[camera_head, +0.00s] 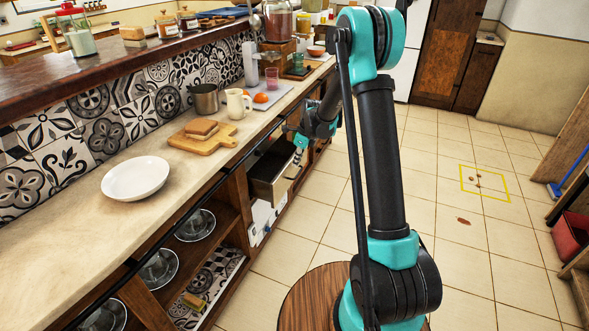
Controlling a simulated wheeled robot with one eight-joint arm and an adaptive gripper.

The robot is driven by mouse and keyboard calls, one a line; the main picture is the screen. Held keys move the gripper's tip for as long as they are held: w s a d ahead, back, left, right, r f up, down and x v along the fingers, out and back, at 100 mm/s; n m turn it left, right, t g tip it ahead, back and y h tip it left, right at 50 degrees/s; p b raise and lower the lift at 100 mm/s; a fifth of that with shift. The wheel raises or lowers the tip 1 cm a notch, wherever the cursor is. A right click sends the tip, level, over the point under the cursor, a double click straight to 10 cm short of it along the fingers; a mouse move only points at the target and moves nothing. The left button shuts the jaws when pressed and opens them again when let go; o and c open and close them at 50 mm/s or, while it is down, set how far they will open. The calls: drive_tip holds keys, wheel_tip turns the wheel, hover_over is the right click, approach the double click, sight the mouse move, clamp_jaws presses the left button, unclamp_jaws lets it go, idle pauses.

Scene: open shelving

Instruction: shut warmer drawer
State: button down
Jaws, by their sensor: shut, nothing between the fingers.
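The warmer drawer (268,184) is pulled out from the counter front, below the worktop. Its dark inside shows from above. My gripper (298,160) is at the drawer's far right side, near its front edge. Its fingers are small in view and shut, with nothing seen between them. I cannot tell whether they touch the drawer. My arm stands in the right half of the view and hides part of the counter behind it.
The worktop (60,228) holds a white plate (136,178), a cutting board (203,146), a pot (206,98) and a jug (238,104). Open shelves with glass bowls lie below. The tiled floor (480,250) at right is mostly free.

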drive_tip(key=w+d+f+t+y, duration=0.3)
drive_tip(key=w+d+y, duration=0.2)
drive_tip(key=w+d, duration=0.4)
approach(290, 165)
wheel_tip(290, 165, down, 4)
drive_tip(key=shift+w+a+f, duration=0.1)
drive_tip(key=shift+w+a, duration=0.4)
drive_tip(key=shift+a, duration=0.35)
drive_tip(key=shift+w+a+f, duration=0.15)
drive_tip(key=shift+w+a, duration=0.3)
drive_tip(key=shift+a, duration=0.35)
drive_tip(key=shift+y, duration=0.3)
drive_tip(key=w+a, duration=0.4)
drive_tip(key=a, duration=0.4)
